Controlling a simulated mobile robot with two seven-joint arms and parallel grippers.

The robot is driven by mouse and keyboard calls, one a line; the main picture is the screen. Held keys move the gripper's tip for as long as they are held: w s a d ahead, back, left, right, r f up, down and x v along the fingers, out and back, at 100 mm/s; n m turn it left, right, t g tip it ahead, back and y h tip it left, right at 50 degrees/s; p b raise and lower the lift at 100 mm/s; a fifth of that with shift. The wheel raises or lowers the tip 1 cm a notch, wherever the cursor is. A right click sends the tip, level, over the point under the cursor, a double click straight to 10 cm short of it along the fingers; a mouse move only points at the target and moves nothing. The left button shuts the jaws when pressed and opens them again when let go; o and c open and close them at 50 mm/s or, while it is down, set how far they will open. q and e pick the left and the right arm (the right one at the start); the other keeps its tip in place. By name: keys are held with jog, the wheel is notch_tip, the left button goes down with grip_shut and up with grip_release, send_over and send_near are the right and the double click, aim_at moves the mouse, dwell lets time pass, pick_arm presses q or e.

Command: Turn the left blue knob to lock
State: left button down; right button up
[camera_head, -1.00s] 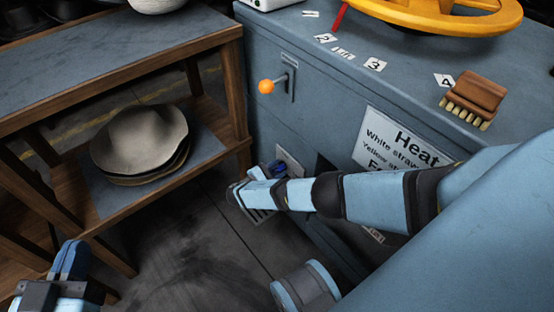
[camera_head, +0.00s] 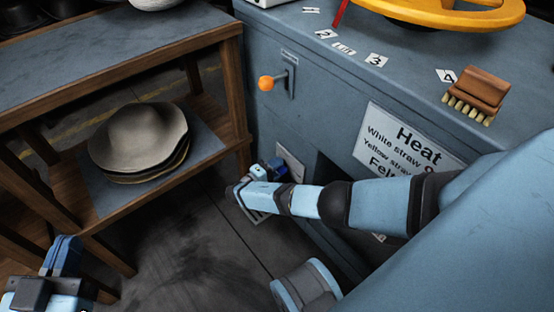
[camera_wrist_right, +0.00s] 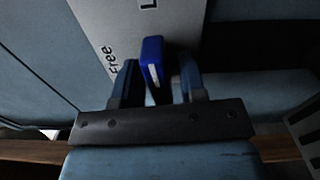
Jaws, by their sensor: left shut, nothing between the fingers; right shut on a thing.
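The plate reads "Free", and part of another word starting with "L" shows at the top edge. The knob's white-marked handle stands nearly upright in the right wrist view, between the fingers of my right gripper (camera_wrist_right: 158,82), which is shut on it. In the head view the knob (camera_head: 281,165) is partly hidden by my right gripper (camera_head: 268,172). My left gripper (camera_head: 64,252) is shut and empty at the lower left, far from the knob.
An orange-tipped lever (camera_head: 267,83) is above the knob on the panel. A brush (camera_head: 478,92) and a yellow wheel (camera_head: 440,14) are on the machine top. A wooden shelf unit (camera_head: 225,75) holding hats (camera_head: 140,140) stands left. Floor between is clear.

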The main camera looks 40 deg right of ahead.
jog(key=shift+d+m, duration=0.1)
jog(key=shift+m, duration=0.6)
jog(key=o, duration=0.6)
